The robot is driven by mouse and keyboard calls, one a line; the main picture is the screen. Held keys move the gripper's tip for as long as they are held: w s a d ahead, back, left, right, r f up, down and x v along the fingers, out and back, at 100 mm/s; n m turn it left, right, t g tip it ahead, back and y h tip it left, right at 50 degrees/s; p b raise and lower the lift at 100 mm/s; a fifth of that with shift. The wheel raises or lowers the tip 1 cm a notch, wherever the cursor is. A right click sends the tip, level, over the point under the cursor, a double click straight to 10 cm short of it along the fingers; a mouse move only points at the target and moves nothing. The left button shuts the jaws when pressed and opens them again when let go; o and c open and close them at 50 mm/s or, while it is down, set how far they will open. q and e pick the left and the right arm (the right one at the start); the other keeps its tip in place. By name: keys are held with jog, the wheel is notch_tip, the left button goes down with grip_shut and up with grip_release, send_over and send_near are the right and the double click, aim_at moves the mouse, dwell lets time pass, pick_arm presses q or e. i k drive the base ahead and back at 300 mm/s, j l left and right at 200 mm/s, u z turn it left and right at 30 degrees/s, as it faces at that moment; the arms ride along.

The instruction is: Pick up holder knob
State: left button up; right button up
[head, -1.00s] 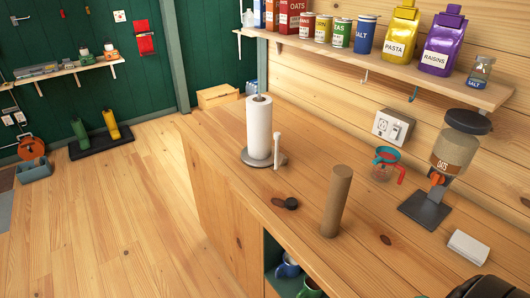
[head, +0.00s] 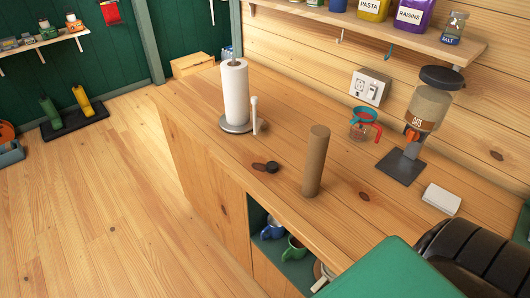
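A small dark round knob (head: 272,166) lies on the wooden counter, beside a dark wood knot. It appears to be the holder knob. Behind it, a paper towel roll (head: 235,95) stands upright on a holder with a round grey base (head: 228,127) and a thin white side post (head: 254,115). A brown cardboard tube (head: 315,162) stands upright to the right of the knob. Neither of my grippers can be made out in the head view, and nothing touches the knob.
On the counter (head: 200,105) to the right are measuring cups (head: 363,125), an oats dispenser (head: 425,108) and a white block (head: 441,199). A shelf (head: 400,38) with jars hangs above. Mugs (head: 293,248) sit in a green cubby below. Green and black ribbed shapes fill the bottom right.

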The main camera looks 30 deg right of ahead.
aim_at(272, 167)
jog(key=i+j+z, duration=0.15)
jog(key=z, duration=0.3)
jog(key=i+j+z, duration=0.15)
jog(key=z, duration=0.3)
jog(key=j+z, duration=0.45)
jog(key=i+l, duration=0.05)
jog(key=l, duration=0.05)
